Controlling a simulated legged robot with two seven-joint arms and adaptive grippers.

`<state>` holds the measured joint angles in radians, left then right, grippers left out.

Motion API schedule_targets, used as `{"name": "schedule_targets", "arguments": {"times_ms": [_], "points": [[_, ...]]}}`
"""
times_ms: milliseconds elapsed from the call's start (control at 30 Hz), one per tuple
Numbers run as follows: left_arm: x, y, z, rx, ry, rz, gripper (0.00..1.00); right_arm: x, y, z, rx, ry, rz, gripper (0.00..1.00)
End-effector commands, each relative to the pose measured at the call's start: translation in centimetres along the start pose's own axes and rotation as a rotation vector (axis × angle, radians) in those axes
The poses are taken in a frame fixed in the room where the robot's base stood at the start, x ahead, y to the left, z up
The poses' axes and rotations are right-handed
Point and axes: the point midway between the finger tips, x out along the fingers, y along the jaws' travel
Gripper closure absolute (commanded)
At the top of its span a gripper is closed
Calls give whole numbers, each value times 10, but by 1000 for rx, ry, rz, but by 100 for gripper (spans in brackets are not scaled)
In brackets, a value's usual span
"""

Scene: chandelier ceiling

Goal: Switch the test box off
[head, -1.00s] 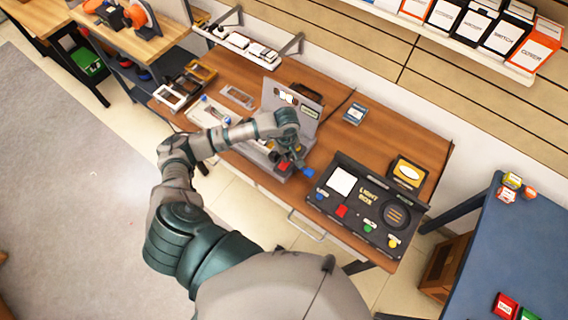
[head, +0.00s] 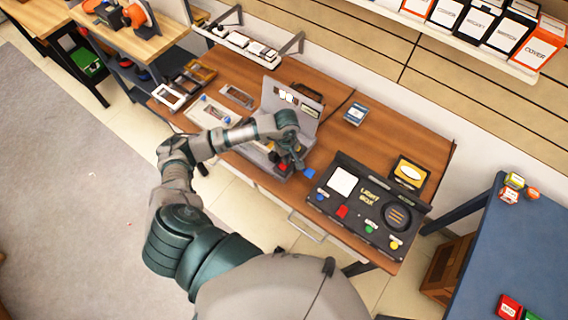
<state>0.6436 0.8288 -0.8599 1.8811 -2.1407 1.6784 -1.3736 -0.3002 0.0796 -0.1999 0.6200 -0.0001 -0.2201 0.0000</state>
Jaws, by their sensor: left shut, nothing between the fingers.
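The grey test box (head: 309,107) stands on the wooden workbench in the middle of the head view, with a raised back panel and a low base. A red part (head: 283,168) and a yellow part show on its base. My left arm reaches across the front of the box and hides much of the base. My left gripper (head: 302,168) is shut and empty, pointing down at the base's right front end beside the red part. A small blue piece shows at its tips. I cannot tell whether the gripper touches the box, or the switch position. My right gripper is not in view.
A black light box (head: 353,209) with coloured buttons stands close to the right of my left gripper. Frames and small parts lie left of the test box. A blue table (head: 510,235) stands at right.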

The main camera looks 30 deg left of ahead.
Motion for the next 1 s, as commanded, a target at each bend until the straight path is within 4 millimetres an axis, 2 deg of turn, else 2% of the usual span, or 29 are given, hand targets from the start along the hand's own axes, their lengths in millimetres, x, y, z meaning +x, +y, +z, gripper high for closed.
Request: {"name": "schedule_targets", "arguments": {"times_ms": [267, 1000], "points": [[-2, 0, 0, 0, 0, -1, 100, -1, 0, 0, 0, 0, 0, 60], [-65, 0, 0, 0, 1, 1, 100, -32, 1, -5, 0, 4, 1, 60]]}}
